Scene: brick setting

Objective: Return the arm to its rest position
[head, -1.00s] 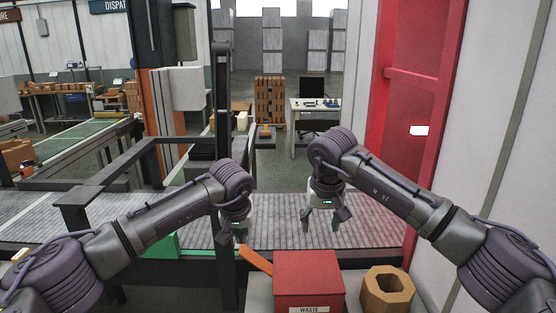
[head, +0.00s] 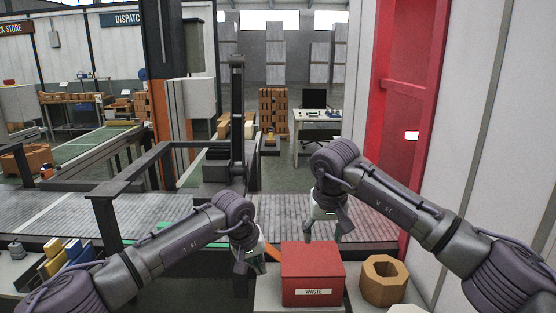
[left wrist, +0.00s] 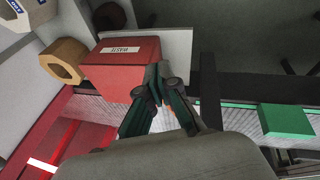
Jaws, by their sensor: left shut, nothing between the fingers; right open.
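My left gripper (head: 243,262) is shut and empty. In the head view it hangs just left of the red waste box (head: 313,277), above the conveyor's front edge. In the left wrist view its fingers (left wrist: 157,84) are together, in front of the red waste box (left wrist: 118,68). My right gripper (head: 323,232) is open and empty, hanging over the grey roller conveyor (head: 375,226), behind the waste box. An orange strip (head: 271,251) shows between the left gripper and the box.
An orange hexagonal ring-shaped block (head: 384,281) stands right of the waste box. A dark post (head: 237,115) and frame rise near the left arm. Yellow and blue bricks (head: 66,254) lie at the lower left. A red pillar (head: 402,150) stands at the right.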

